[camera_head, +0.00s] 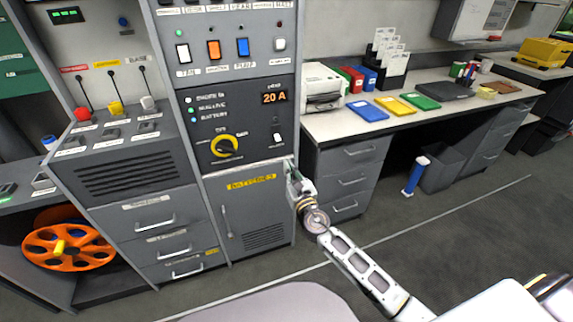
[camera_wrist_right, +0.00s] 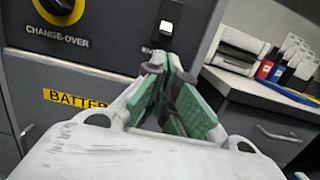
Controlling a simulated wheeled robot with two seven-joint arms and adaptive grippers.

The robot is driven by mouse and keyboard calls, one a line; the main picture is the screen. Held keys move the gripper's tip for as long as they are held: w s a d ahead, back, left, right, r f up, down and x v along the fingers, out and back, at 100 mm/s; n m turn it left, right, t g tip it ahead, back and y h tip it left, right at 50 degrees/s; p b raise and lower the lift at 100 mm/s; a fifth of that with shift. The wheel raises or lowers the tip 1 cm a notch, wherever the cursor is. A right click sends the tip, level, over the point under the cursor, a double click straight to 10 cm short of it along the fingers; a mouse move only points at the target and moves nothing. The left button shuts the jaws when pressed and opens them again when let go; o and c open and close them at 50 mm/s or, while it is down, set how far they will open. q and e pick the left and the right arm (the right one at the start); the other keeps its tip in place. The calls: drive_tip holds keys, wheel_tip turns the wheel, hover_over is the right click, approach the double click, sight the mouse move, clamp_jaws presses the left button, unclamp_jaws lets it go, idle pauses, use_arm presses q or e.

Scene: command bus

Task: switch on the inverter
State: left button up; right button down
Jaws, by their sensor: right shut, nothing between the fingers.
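The inverter switch (camera_head: 277,137) is a small white rocker in a dark housing, low on the right of the grey panel, beside the yellow change-over knob (camera_head: 225,146). In the right wrist view the switch (camera_wrist_right: 167,27) stands just beyond the fingertips, and its label is partly hidden by them. My right gripper (camera_head: 290,166) is shut and empty, a little below the switch; its green-padded fingers (camera_wrist_right: 158,68) point up toward it in the wrist view. I see no contact with the switch. My left gripper is not in view.
A batteries door (camera_head: 252,205) lies below the panel. Coloured rockers (camera_head: 214,49) and a 20 A display (camera_head: 275,97) are above. A desk (camera_head: 340,125) with a printer (camera_head: 322,86) and coloured folders (camera_head: 394,105) stands to the right. Floor space is clear before the drawers.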

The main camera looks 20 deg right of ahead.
sight(277, 138)
drive_tip(key=shift+w+a+r, duration=0.1)
drive_tip(key=shift+w+r, duration=0.15)
drive_tip(key=shift+w, duration=1.3)
drive_tip(key=shift+w+r, duration=0.2)
drive_tip(key=shift+w, duration=1.4)
drive_tip(key=shift+w+a+r, duration=0.1)
drive_tip(key=shift+w+r, duration=0.15)
drive_tip(key=shift+w, duration=1.3)
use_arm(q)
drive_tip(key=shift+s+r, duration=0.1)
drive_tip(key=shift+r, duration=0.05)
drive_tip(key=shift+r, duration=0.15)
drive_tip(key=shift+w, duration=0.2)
use_arm(e)
drive_tip(key=shift+r+p, duration=0.1)
drive_tip(key=shift+p, duration=0.45)
drive_tip(key=shift+s+p, duration=0.1)
drive_tip(key=shift+p, duration=0.2)
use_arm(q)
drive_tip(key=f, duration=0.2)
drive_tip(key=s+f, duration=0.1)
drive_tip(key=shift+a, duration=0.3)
